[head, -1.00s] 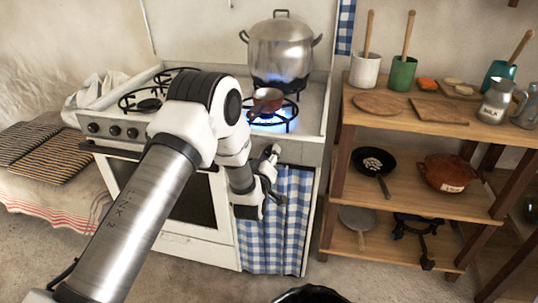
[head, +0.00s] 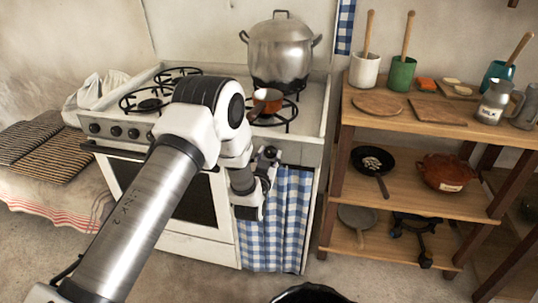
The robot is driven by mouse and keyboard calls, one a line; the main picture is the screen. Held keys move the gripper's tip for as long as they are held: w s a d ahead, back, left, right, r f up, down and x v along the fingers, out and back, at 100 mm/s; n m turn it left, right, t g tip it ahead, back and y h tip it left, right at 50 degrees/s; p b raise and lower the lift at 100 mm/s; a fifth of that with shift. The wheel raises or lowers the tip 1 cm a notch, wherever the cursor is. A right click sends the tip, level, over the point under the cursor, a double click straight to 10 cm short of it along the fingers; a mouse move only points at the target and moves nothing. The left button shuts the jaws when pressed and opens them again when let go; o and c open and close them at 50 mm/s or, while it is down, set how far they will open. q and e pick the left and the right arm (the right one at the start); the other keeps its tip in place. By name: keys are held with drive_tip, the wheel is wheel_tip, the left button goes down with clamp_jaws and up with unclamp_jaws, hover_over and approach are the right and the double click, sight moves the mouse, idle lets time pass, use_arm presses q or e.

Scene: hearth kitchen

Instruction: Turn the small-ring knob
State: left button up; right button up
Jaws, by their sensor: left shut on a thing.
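The white stove (head: 165,240) has a row of dark knobs (head: 115,131) on the left of its front panel. My left gripper (head: 268,156) is at the right part of the front panel, shut on a knob that its fingers hide. A small copper-coloured pan (head: 268,101) sits on the front right ring (head: 288,119), and a large steel pot (head: 281,52) stands on the ring behind it. No flame shows under either. My right gripper is out of view.
A blue checked curtain (head: 275,225) hangs below the gripper. The left rings (head: 148,104) are bare. A wooden shelf unit (head: 460,200) with pans, boards and utensil pots stands at the right. Bare floor lies in front.

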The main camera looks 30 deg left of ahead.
use_arm(q)
drive_tip(key=shift+m, duration=0.5)
drive_tip(key=o, duration=1.1)
drive_tip(key=shift+o, duration=0.2)
drive_tip(key=v, duration=1.2)
